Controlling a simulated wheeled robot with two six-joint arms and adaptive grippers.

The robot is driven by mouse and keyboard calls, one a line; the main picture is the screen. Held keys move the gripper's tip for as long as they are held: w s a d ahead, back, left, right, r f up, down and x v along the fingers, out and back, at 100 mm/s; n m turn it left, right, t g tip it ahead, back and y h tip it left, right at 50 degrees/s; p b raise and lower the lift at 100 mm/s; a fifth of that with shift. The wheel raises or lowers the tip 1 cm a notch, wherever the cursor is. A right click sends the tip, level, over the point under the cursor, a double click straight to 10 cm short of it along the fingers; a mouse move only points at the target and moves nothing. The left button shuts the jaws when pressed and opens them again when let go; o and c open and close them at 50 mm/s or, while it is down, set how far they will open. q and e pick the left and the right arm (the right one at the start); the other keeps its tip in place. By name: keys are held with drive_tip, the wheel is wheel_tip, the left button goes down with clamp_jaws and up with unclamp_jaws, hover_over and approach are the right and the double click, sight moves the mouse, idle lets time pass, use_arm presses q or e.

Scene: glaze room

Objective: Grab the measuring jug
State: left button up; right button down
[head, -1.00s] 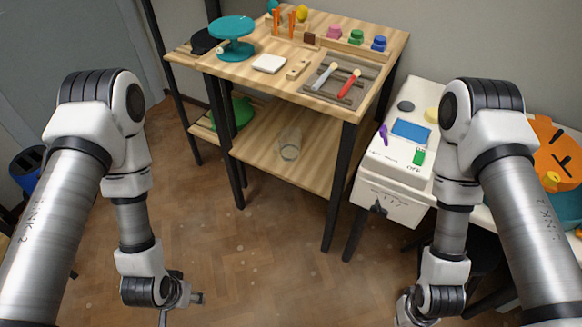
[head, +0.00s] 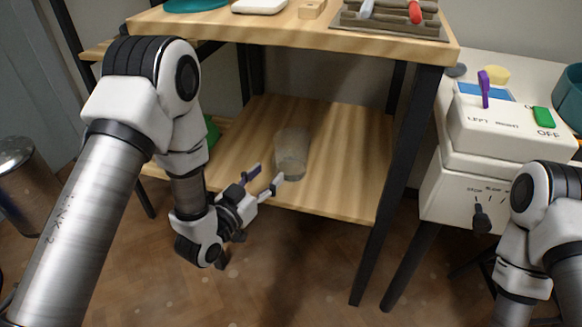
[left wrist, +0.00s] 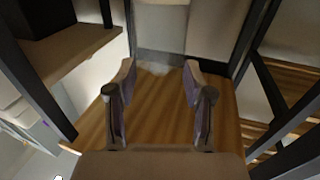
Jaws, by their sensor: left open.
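The measuring jug (head: 291,155) is clear and see-through. It stands upright on the lower wooden shelf near its front edge in the head view. My left gripper (head: 265,178) is open and empty, just left of and in front of the jug, with its fingertips pointing toward it and apart from it. In the left wrist view the open fingers (left wrist: 158,82) frame a pale see-through shape beyond them, which seems to be the jug (left wrist: 160,62). My right gripper is outside the frame; only part of my right arm shows.
The lower shelf (head: 345,150) is otherwise bare around the jug. The table top (head: 300,38) overhangs it, with a dark leg (head: 400,190) at the front right. A white box with a switch (head: 505,125) stands at right. A metal bin (head: 18,160) is at far left.

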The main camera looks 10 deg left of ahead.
sight(274, 166)
use_arm(q)
drive_tip(key=b+x, duration=0.1)
drive_tip(key=x, duration=0.3)
drive_tip(key=shift+w+d+r+b, duration=0.1)
drive_tip(key=shift+b, duration=0.25)
drive_tip(key=shift+w, duration=0.15)
clamp_jaws()
drive_tip(key=shift+r, duration=0.1)
drive_tip(key=shift+r, duration=0.15)
